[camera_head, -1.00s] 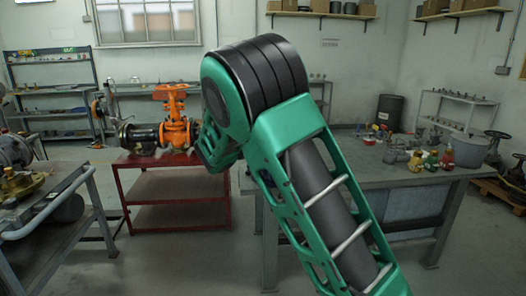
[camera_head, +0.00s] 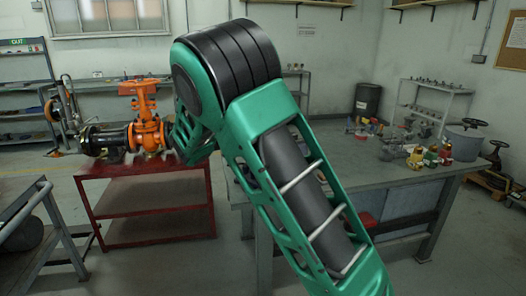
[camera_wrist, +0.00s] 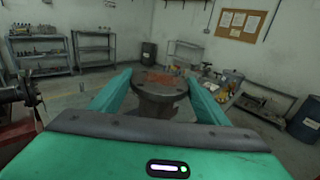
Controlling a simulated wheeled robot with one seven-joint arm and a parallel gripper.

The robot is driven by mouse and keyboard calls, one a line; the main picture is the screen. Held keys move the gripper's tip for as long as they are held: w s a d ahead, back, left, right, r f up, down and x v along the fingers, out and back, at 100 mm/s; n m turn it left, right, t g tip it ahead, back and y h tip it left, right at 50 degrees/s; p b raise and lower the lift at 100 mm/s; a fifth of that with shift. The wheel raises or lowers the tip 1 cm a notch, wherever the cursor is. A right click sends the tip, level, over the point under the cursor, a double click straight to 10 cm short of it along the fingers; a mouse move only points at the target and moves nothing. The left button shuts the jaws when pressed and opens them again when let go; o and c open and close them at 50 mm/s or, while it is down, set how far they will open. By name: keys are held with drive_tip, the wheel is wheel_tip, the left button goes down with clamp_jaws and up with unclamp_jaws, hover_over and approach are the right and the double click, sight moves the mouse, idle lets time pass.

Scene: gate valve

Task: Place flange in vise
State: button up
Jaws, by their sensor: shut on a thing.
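My gripper (camera_wrist: 161,82) is shut on the flange (camera_wrist: 158,92), a round, dark metal disc with a reddish-brown top and bolt holes. The green fingers hold it on its left and right sides in the wrist view. No surface shows touching it from below. In the head view my green arm reaches up through the middle; the gripper and flange are hidden behind it.
An orange gate valve (camera_head: 148,128) with a black cylinder stands on a red table (camera_head: 150,166) at left. A grey workbench (camera_head: 365,166) carries several small fittings at right. A grey-framed bench (camera_head: 42,216) is at the left edge. Floor between is clear.

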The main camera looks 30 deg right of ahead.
drive_tip(key=f, duration=0.5)
drive_tip(key=shift+w+a+f, duration=0.15)
drive_tip(key=shift+a+f, duration=0.15)
drive_tip(key=shift+a, duration=0.1)
drive_tip(key=shift+f, duration=1.8)
drive_tip(key=o, duration=1.9)
drive_tip(key=shift+a, duration=0.1)
drive_tip(key=shift+r, duration=0.1)
